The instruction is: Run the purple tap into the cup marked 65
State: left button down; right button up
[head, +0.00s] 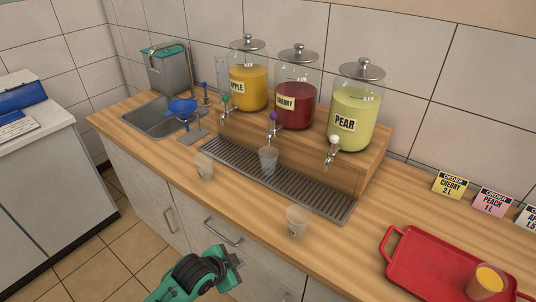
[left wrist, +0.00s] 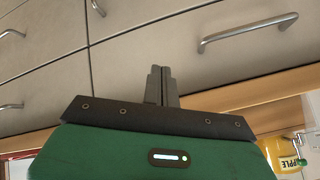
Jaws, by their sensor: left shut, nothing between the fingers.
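The purple tap (head: 273,117) is on the front of the jar labelled CHERRY (head: 295,100), which holds dark red liquid. A clear cup (head: 268,160) stands upright on the drip tray, below the purple tap. A second clear cup (head: 204,166) stands on the counter at the tray's left end. A third (head: 298,221) stands in front of the tray; its marking is too small to read. I cannot tell which cup is marked 65. My left gripper (head: 236,262) is shut and empty, low in front of the cabinets; its closed fingers show in the left wrist view (left wrist: 161,86).
APPLE (head: 249,88) and PEAR (head: 354,122) jars flank CHERRY, with green and white taps. The drip tray (head: 320,198) runs along the dispenser shelf. A red tray (head: 430,262) holds an orange-filled cup (head: 487,282). Order cards (head: 450,186) stand behind.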

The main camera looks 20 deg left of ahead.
pick_arm(q)
jog(key=w+a+r+m+t+h, duration=0.2)
jog(key=w+r+m, duration=0.5)
jog(key=r, duration=0.7)
jog(key=w+a+r+m+t+h, duration=0.3)
jog(key=w+a+r+m, duration=0.3)
jog(key=w+r, duration=0.6)
notch_tip(320, 180, up, 4)
jog(key=shift+w+a+f+m+t, duration=0.15)
jog(key=shift+a+f+m+t, duration=0.05)
jog(key=shift+m+t, duration=0.35)
jog(key=shift+w, duration=0.1)
jog(key=p, duration=0.5)
send_near(271, 117)
jog(key=x, duration=0.5)
jog(key=shift+w, duration=0.1)
jog(key=shift+p+x, duration=0.3)
jog(key=shift+x, duration=0.5)
jog(key=shift+f, duration=0.15)
